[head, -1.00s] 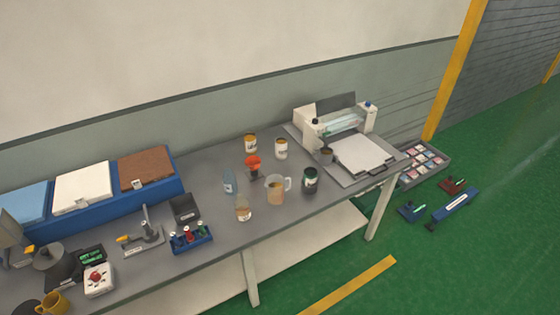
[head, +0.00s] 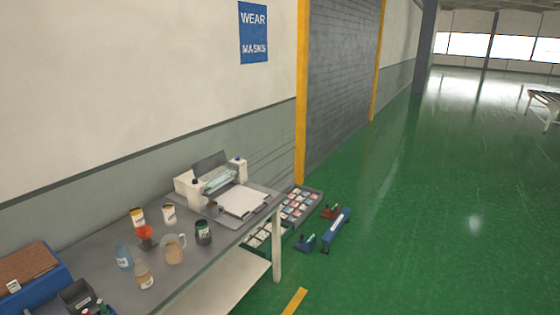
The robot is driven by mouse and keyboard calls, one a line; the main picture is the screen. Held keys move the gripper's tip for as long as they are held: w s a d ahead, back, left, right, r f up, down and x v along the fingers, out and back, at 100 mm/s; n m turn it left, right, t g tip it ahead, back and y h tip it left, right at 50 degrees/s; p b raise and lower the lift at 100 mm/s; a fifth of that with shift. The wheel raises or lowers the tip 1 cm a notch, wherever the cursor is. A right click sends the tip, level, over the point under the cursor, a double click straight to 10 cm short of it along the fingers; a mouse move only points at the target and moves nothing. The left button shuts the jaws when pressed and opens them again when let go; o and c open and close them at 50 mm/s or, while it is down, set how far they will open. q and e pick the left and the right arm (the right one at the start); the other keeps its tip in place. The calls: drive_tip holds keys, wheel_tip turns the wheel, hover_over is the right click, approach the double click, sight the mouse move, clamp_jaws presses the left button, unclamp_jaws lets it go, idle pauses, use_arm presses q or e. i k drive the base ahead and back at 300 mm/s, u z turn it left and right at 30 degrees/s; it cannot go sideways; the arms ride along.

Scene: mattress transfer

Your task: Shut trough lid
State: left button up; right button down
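A white machine (head: 186,189) stands at the far right end of the grey bench (head: 98,244). A dark lid panel (head: 207,161) stands raised at its back, leaving the trough open. A pale teal roller or tube (head: 219,181) shows in the trough below the panel. A flat white plate (head: 243,201) lies in front of the machine. Neither of my grippers is in view.
A glass jug (head: 173,250), a dark jar (head: 203,233), small tubs (head: 169,213) and bottles (head: 144,276) stand left of the machine. A blue bin (head: 50,285) is at lower left. Trays (head: 298,205) and tools (head: 337,230) lie on the green floor beyond the bench. Open floor (head: 440,220) lies to the right.

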sight(205, 166)
drive_tip(key=u, duration=0.5)
drive_tip(key=k, duration=0.15)
drive_tip(key=z, duration=1.2)
drive_tip(key=i, duration=1.85)
drive_tip(key=u, duration=0.65)
drive_tip(key=i, duration=1.25)
drive_tip(key=u, duration=0.7)
